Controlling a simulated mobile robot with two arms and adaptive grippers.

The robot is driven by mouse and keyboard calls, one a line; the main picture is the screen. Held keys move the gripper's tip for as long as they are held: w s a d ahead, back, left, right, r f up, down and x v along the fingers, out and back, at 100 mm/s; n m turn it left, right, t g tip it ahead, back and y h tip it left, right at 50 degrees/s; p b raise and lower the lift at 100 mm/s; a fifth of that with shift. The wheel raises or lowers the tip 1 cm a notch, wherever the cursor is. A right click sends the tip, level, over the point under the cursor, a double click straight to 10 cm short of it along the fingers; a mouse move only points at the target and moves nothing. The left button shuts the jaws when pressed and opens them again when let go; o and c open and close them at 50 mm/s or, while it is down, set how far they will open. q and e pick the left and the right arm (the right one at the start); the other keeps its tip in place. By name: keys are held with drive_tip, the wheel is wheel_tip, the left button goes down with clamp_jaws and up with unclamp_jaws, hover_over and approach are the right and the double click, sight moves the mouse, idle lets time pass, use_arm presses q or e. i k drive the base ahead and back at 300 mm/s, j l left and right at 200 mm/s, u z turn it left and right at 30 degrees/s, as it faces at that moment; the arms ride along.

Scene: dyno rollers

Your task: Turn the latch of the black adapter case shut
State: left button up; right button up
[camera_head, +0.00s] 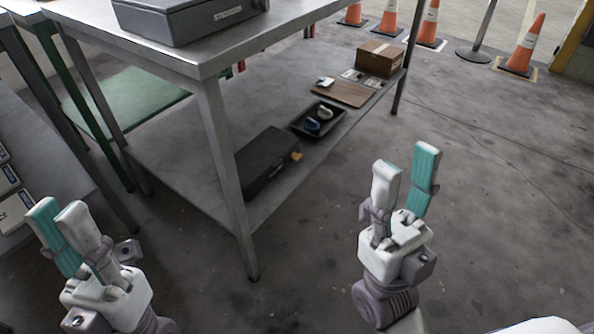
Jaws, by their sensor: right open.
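The black adapter case (262,162) is a long dark box lying on the lower shelf of the metal table, near that shelf's front edge. A small yellow latch (296,156) shows at its right side. The latch's exact angle is too small to tell. My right gripper (406,165) is open and empty, to the right of the table and apart from the case. My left gripper (58,210) looks open and empty at the lower left, left of the table's front leg and far from the case.
A black tray (297,129) with small items, a brown board (342,95) and a cardboard box (380,58) sit further back on the shelf. A table leg (228,185) stands left of the case. A grey case (185,25) rests on the tabletop.

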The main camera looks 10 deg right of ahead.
sight(295, 156)
drive_tip(key=i+l+u, duration=0.1)
drive_tip(key=u, duration=1.85)
drive_tip(key=k+l, duration=0.1)
drive_tip(key=l, duration=0.5)
drive_tip(key=k+l, duration=0.1)
drive_tip(key=l, duration=0.45)
drive_tip(key=k+l, duration=0.1)
drive_tip(key=l, duration=0.5)
drive_tip(key=k+l, duration=0.1)
drive_tip(key=l, duration=0.45)
drive_tip(key=k+l+u, duration=0.1)
drive_tip(key=l, duration=0.5)
drive_tip(key=k+l, duration=0.1)
drive_tip(key=l, duration=0.45)
drive_tip(key=k+l, duration=0.15)
drive_tip(key=l, duration=0.4)
drive_tip(key=k+l, duration=0.1)
drive_tip(key=l, duration=0.5)
